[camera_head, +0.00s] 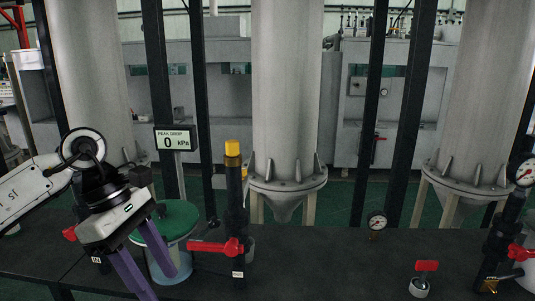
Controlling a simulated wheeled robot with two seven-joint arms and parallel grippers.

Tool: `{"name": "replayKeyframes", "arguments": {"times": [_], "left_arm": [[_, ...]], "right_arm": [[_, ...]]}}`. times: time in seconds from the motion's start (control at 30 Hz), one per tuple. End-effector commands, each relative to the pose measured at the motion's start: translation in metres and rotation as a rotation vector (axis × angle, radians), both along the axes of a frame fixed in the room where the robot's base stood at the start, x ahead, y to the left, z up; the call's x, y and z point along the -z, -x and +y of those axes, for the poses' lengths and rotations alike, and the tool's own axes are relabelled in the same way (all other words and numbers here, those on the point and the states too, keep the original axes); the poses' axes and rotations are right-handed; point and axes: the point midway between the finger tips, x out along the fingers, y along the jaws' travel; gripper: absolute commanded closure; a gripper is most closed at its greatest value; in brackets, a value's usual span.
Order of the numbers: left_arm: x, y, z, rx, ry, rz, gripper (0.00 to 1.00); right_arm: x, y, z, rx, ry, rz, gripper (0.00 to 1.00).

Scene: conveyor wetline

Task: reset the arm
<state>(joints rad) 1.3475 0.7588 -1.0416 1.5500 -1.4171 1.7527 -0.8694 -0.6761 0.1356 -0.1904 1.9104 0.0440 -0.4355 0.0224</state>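My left arm comes in from the left, with its gripper (155,284) pointing down toward the lower left of the view. Its two purple fingers are spread apart, and no object shows held between them. The gripper is in front of a translucent container with a green lid (180,215), and hides part of it. I cannot tell whether a finger touches the container. My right arm and gripper are not in view.
A black pipe with a yellow cap (232,148) and red valve handle (218,247) stands right of the gripper. The dark bench (320,265) between is clear.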

Motion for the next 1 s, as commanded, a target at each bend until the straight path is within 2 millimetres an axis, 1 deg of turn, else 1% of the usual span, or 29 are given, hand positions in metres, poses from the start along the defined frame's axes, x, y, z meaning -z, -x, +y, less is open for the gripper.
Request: {"name": "replayKeyframes", "arguments": {"times": [0.03, 0.07, 0.1, 0.17, 0.2, 0.23, 0.27, 0.3, 0.4, 0.47, 0.5, 0.57, 0.63, 0.67, 0.73, 0.77, 0.83, 0.87, 0.9, 0.93, 0.97, 1.0], "left_arm": [[0.010, 0.006, -0.020, 0.000, 0.062, 0.030, 0.53], [0.014, 0.009, -0.032, -0.004, 0.103, 0.047, 0.53], [0.020, 0.014, -0.050, -0.013, 0.167, 0.075, 0.53], [0.027, 0.025, -0.081, -0.037, 0.282, 0.135, 0.53], [0.030, 0.033, -0.104, -0.062, 0.373, 0.185, 0.53], [0.031, 0.040, -0.123, -0.086, 0.448, 0.231, 0.53], [0.030, 0.046, -0.140, -0.117, 0.526, 0.281, 0.53], [0.026, 0.053, -0.161, -0.166, 0.632, 0.355, 0.53], [0.011, 0.062, -0.201, -0.322, 0.884, 0.560, 0.53], [0.001, 0.060, -0.215, -0.437, 1.024, 0.696, 0.53], [-0.004, 0.056, -0.219, -0.522, 1.110, 0.791, 0.53], [-0.008, 0.046, -0.220, -0.661, 1.234, 0.938, 0.53], [-0.005, 0.031, -0.213, -0.841, 1.362, 1.118, 0.53], [0.000, 0.024, -0.208, -0.923, 1.413, 1.196, 0.53], [0.020, 0.007, -0.190, -1.130, 1.516, 1.379, 0.53], [0.032, 0.001, -0.180, -1.225, 1.554, 1.460, 0.53], [0.069, -0.009, -0.155, -1.457, 1.630, 1.644, 0.53], [0.088, -0.010, -0.144, -1.562, 1.654, 1.723, 0.53], [0.116, -0.009, -0.129, -1.704, 1.682, 1.822, 0.53], [0.136, -0.006, -0.118, -1.805, 1.695, 1.890, 0.53], [0.155, -0.001, -0.108, 1.813, -1.626, -1.863, 0.53], [0.183, 0.007, -0.095, 1.785, -1.503, -1.784, 0.53]], "right_arm": [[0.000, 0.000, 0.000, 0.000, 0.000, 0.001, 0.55], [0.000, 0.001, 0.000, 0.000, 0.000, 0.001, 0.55], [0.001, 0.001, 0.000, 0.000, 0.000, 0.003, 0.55], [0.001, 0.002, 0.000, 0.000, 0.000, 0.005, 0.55], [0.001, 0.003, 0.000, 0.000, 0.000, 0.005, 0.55], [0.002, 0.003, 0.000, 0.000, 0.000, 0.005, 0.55], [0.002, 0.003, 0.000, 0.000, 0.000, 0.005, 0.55], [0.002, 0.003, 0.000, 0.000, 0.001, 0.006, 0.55], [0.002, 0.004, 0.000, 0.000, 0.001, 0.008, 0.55], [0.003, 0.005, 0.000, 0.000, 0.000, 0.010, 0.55], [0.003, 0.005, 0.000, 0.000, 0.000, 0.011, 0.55], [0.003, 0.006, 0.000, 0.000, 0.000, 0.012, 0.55], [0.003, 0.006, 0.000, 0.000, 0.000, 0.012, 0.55], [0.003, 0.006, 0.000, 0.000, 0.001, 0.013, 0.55], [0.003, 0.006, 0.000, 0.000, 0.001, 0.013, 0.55], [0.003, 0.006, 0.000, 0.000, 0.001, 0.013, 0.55], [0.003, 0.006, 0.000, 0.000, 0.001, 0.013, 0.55], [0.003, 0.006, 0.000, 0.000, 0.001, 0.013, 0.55], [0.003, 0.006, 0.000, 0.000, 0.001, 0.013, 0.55], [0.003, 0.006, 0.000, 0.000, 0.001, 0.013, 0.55], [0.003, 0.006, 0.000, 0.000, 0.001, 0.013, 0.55], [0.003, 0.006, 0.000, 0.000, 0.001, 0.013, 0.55]]}}
